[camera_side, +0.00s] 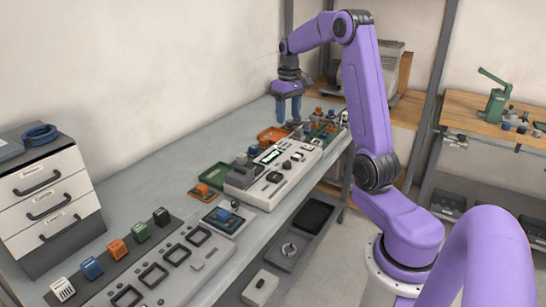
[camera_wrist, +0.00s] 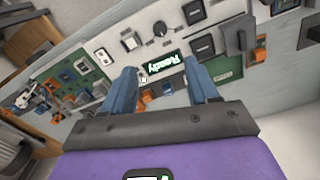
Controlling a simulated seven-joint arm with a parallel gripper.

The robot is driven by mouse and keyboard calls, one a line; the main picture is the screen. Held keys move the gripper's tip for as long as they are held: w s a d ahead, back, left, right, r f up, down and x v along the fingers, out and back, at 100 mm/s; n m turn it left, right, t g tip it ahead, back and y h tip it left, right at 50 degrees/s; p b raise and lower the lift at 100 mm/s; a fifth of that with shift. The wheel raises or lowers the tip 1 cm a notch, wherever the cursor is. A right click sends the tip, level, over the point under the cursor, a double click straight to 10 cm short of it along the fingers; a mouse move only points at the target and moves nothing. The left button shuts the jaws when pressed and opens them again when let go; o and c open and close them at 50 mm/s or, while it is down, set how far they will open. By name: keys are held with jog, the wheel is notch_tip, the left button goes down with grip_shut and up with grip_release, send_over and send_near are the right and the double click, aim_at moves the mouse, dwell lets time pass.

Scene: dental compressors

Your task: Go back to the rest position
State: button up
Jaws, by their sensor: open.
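My gripper (camera_side: 288,109) is at the far end of the bench in the side view, pointing down with its two blue fingers apart. In the wrist view my gripper (camera_wrist: 165,90) is open, with nothing between the fingers. A white test panel (camera_side: 268,172) lies on the bench just nearer than the gripper. Its small display (camera_wrist: 161,63) shows green text reading "Ready" in the wrist view. The fingers seem to be above the bench, but their exact height cannot be told.
An orange tray (camera_side: 273,134) and several small parts (camera_side: 322,122) lie near my gripper. A row of coloured blocks (camera_side: 117,249) stands at the near end of the grey bench (camera_side: 150,185). A white drawer unit (camera_side: 50,200) stands at the left. A metal post (camera_side: 436,90) rises at right.

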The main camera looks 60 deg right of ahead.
jog(key=s+a+n, duration=0.2)
jog(key=a+n, duration=0.1)
jog(key=a, duration=0.9)
jog(key=s+a+n, duration=0.2)
jog(key=a+n, duration=0.2)
jog(key=a, duration=0.8)
jog(key=s+a+f+n, duration=0.1)
jog(key=s+a+n, duration=0.3)
jog(key=s, duration=0.7)
jog(key=s+a+f+n, duration=0.2)
jog(key=s+a+n, duration=0.2)
jog(key=s, duration=0.8)
jog(key=shift+a+f+n, duration=0.15)
jog(key=shift+a+n, duration=0.15)
jog(key=shift+a, duration=0.35)
